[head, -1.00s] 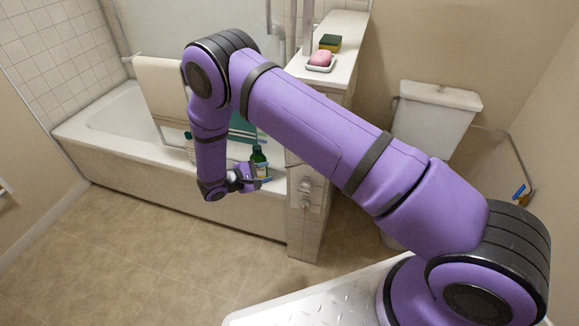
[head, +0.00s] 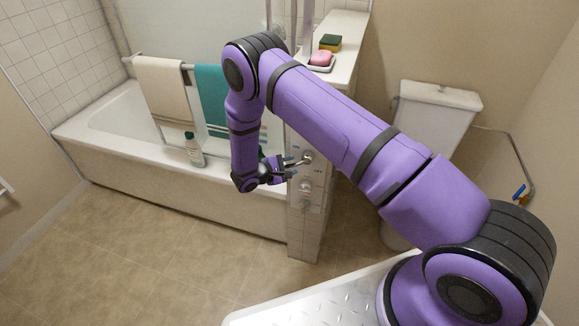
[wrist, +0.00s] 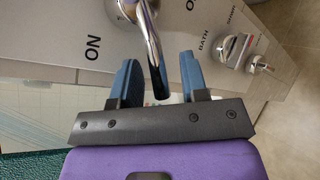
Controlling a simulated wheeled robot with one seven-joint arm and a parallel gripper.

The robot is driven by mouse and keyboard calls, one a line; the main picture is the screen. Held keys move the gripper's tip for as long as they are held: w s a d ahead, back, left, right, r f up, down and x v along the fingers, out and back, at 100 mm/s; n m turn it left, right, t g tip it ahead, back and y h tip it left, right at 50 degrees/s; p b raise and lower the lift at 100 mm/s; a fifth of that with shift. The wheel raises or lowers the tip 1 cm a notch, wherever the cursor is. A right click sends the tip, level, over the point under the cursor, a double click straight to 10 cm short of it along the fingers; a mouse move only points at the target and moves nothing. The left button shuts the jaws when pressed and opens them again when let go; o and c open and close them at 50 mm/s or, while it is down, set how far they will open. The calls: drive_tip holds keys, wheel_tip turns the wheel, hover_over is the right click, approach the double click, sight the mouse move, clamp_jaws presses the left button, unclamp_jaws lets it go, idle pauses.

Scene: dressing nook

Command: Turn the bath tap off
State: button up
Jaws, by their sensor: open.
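The bath tap is a chrome lever (wrist: 150,45) on a round hub, set in the pale tiled end of a low wall. In the wrist view the lever runs from the hub down between my gripper's (wrist: 158,58) two blue fingers, which are open on either side of it. The word ON is printed to the left of the lever, and a partly hidden label starting with O is to its right. In the head view my gripper (head: 291,168) is at the panel, just left of the tap hub (head: 308,158). Firm contact cannot be told.
Smaller chrome knobs (wrist: 233,50) marked BATH and shower sit beside the lever. The bathtub (head: 110,150) with a cream towel (head: 160,88), a teal towel (head: 211,97) and a white bottle (head: 194,150) is to the left. Soap (head: 321,58) and a sponge (head: 330,42) lie on the ledge.

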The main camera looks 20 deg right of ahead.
clamp_jaws()
drive_tip(key=shift+d+f, duration=0.1)
drive_tip(key=d+f+n+h, duration=0.1)
drive_tip(key=n, duration=0.1)
drive_tip(key=s+d+f+n+t+h, duration=0.1)
drive_tip(key=n+h, duration=0.1)
drive_tip(key=s+f+n+h, duration=0.1)
drive_tip(key=n+h, duration=0.1)
drive_tip(key=n, duration=0.1)
drive_tip(key=shift+s+d, duration=0.1)
drive_tip(key=shift+d, duration=0.3)
drive_tip(key=shift+s+d+f+n+t+h, duration=0.1)
drive_tip(key=shift+s+d+n+t+h, duration=0.15)
drive_tip(key=shift+n+t, duration=0.35)
drive_tip(key=shift+s+d+r+n+t+h, duration=0.1)
drive_tip(key=shift+d+n+t+h, duration=0.25)
drive_tip(key=shift+n, duration=0.45)
drive_tip(key=shift+s+d+f+n+t+h, duration=0.1)
drive_tip(key=shift+s+d+n+t+h, duration=0.15)
drive_tip(key=shift+n+t, duration=0.35)
